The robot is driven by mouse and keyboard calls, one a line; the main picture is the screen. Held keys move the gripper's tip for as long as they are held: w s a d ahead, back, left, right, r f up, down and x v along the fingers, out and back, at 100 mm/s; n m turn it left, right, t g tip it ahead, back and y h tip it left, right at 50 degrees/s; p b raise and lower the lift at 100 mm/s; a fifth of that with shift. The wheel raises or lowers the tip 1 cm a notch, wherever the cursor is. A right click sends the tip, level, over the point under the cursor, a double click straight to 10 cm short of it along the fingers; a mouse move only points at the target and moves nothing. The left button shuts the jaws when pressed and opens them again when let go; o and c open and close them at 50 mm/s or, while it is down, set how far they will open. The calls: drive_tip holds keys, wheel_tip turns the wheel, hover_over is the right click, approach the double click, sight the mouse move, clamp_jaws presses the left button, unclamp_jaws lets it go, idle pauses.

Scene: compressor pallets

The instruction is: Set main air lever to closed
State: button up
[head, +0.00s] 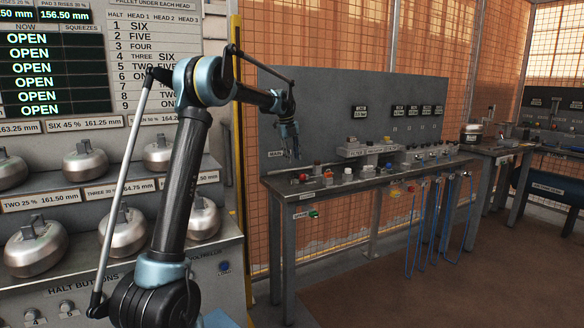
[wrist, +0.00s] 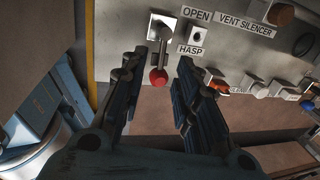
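A lever with a metal arm (wrist: 162,52) and a red ball knob (wrist: 158,78) is mounted on the grey bench top. Its pivot bracket is at the top, beside a plate reading OPEN, and the knob end points down in the wrist view. A red knob (head: 303,177) shows small under the gripper in the head view. My gripper (wrist: 169,62) is open, its two dark fingers apart on either side of the knob, with the knob nearer the left finger. Whether the fingers touch the lever cannot be told. My gripper (head: 291,150) is over the bench's left end in the head view.
A HASP plate (wrist: 191,50) with a small fitting and a VENT SILENCER plate (wrist: 244,24) lie right of the lever. An orange part (wrist: 218,85) is near the right finger. The bench (head: 350,186) carries several knobs and fittings. A mesh fence stands behind; silver weights are left.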

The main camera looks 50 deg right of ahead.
drive_tip(key=shift+w+a+r, duration=0.1)
drive_tip(key=shift+a+r, duration=0.15)
drive_tip(key=shift+r, duration=0.95)
drive_tip(key=shift+w+a+r, duration=0.1)
drive_tip(key=shift+a+r, duration=0.1)
drive_tip(key=shift+r, duration=0.95)
